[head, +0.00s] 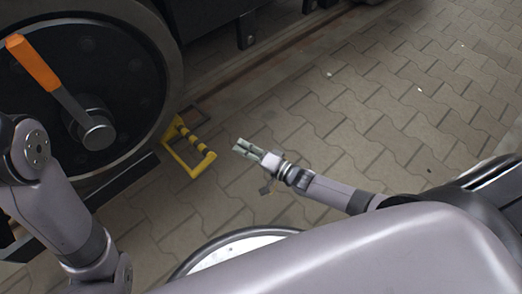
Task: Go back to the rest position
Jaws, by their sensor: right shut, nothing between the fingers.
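My right gripper (243,148) is near the middle of the head view, over the paved floor. Its fingers are shut with nothing between them, and it points left. It is apart from the yellow and black wheel chock (190,148), which sits to its left by the wheel. My left arm comes in at the lower left, but its gripper is out of view.
A large dark bogie wheel (130,65) fills the upper left. An orange-handled lever (35,62) is at its hub. A rail (265,65) runs along the pavement behind. The paved floor (400,110) at right is clear.

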